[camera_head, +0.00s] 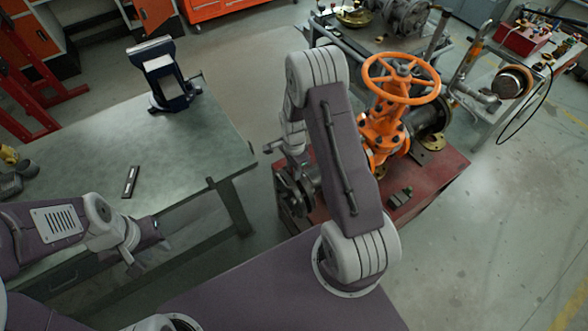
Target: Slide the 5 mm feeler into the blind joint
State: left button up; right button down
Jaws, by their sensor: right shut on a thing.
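The orange gate valve (384,128) with its handwheel (401,78) stands on a red stand (440,178). I cannot tell which joint is the blind one. My left gripper (146,256) is open and empty by the workbench's front edge.
The grey workbench (90,140) at left carries a dark blue vise-like device (165,75) and a small dark flat object (130,181). A dark green block (400,197) lies on the stand. Other benches with parts (525,40) stand behind. Floor at right is clear.

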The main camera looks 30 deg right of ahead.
jog(key=shift+f+b, duration=0.7)
jog(key=shift+f, duration=0.3)
jog(key=c, duration=1.1)
grip_release()
jog(key=shift+c, duration=0.2)
notch_tip(320, 180, up, 9)
jog(key=shift+r+b, duration=0.1)
jog(key=shift+b, duration=0.6)
